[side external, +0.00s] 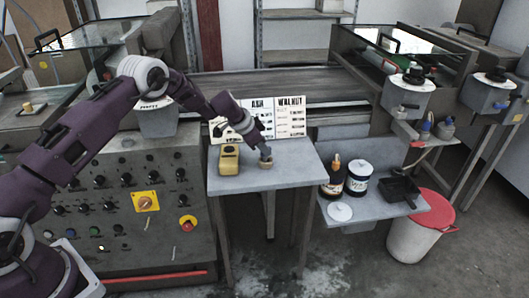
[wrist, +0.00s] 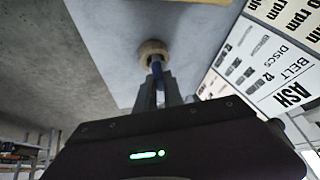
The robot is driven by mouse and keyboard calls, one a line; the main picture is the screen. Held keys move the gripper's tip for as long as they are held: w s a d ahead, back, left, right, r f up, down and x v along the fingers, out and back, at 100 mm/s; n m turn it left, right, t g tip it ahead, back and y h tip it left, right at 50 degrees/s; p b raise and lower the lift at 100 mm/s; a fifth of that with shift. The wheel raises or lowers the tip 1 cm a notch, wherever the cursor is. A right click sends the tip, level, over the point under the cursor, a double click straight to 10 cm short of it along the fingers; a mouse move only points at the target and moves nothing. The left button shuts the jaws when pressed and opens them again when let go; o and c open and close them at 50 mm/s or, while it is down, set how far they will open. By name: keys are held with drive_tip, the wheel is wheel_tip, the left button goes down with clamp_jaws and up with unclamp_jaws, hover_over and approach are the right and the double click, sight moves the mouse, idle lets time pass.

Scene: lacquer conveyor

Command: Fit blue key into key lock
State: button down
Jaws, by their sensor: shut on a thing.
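My gripper (side external: 266,152) points down over a small table, its fingers shut on the blue key (wrist: 157,69). A bit of blue shows between the fingertips (wrist: 157,82) in the wrist view. A small round tan piece (side external: 267,164), which looks like the key lock, is right below the fingers. It shows in the wrist view (wrist: 148,46) as a ring at the key's far end. The key's tip is hidden, so I cannot tell whether it is inside the ring or just above it.
A yellow box (side external: 229,161) stands left of the tan piece. Printed boards (side external: 290,117) stand behind it on the grey table (side external: 292,173). A lower shelf at right holds a brown bottle (side external: 334,178), a white can (side external: 358,179) and a black tray (side external: 399,191).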

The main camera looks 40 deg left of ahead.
wheel_tip(320, 180, up, 10)
drive_tip(key=s+d+r+n+y, duration=0.15)
drive_tip(key=s+r, duration=0.45)
drive_tip(key=s, duration=0.7)
drive_tip(key=s+r+n+y, duration=0.15)
drive_tip(key=s+r, duration=0.45)
drive_tip(key=s, duration=0.6)
drive_tip(key=s+a+n, duration=0.2)
drive_tip(key=a, duration=1.2)
drive_tip(key=s+a+n, duration=0.2)
drive_tip(key=a+n, duration=0.1)
drive_tip(key=a, duration=1.1)
drive_tip(key=w+a+f, duration=0.1)
drive_tip(key=a+f, duration=0.2)
drive_tip(key=a, duration=0.3)
drive_tip(key=w+a+f+n, duration=0.1)
drive_tip(key=a+f, duration=0.3)
drive_tip(key=a, duration=0.2)
drive_tip(key=shift+y, duration=0.3)
drive_tip(key=shift+a+f, duration=0.1)
